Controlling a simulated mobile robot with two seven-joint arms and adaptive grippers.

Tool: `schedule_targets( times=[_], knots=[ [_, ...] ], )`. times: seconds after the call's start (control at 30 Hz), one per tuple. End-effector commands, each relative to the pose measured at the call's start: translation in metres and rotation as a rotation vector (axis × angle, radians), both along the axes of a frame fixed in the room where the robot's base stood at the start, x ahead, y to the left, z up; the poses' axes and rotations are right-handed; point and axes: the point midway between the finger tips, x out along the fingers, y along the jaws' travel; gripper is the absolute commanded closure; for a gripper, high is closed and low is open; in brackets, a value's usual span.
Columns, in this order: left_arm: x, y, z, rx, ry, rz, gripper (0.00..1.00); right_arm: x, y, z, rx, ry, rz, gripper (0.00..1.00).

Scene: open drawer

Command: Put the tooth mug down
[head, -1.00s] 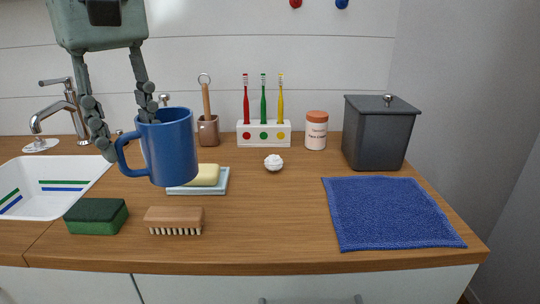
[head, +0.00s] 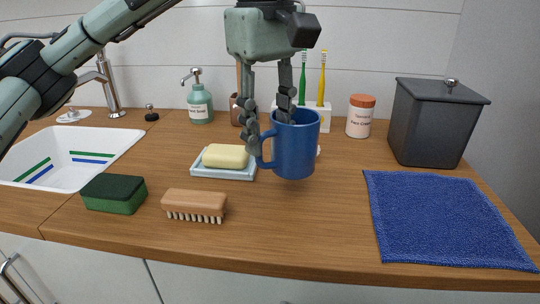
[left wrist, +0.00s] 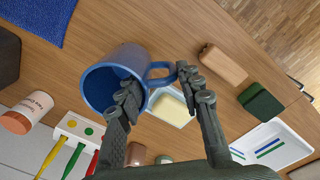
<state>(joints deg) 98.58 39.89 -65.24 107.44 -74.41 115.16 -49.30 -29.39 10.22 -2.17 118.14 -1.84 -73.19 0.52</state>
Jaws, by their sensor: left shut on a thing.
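The blue tooth mug (head: 297,150) is upright in the head view, in front of the toothbrush holder and right of the soap dish. It appears to be held above the wooden counter; the gap is hard to judge. My left gripper (head: 267,122) comes from above and is shut on the mug at its handle side. In the left wrist view (left wrist: 155,88) one finger reaches into the mug's opening and the other is outside by the handle. The mug (left wrist: 118,62) hides most of a small white object (head: 318,150). My right gripper is not in view.
A soap dish (head: 222,172) with yellow soap, a brush (head: 194,202) and a green sponge (head: 114,193) lie left of the mug. A blue cloth (head: 440,215), a cream jar (head: 360,118) and a dark bin (head: 435,122) are right. The counter in front of the mug (head: 300,220) is clear.

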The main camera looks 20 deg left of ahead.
Motion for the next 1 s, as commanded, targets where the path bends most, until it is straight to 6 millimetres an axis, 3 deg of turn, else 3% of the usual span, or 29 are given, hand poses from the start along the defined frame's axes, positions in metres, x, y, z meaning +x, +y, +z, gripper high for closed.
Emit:
schedule_targets(
  times=[0.3,0.8,0.83,1.0],
  knots=[
    [0.001,-0.001,-0.038,-0.001,0.001,0.001,1.00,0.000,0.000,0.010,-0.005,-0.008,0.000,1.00],
    [0.001,-0.001,-0.044,0.000,-0.002,0.001,1.00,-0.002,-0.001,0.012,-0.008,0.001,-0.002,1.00],
    [0.001,-0.001,-0.044,0.001,-0.001,0.001,0.62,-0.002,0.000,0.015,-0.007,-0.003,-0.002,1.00],
    [0.001,-0.001,-0.043,0.001,-0.001,0.001,0.43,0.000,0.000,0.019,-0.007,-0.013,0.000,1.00]
  ],
)
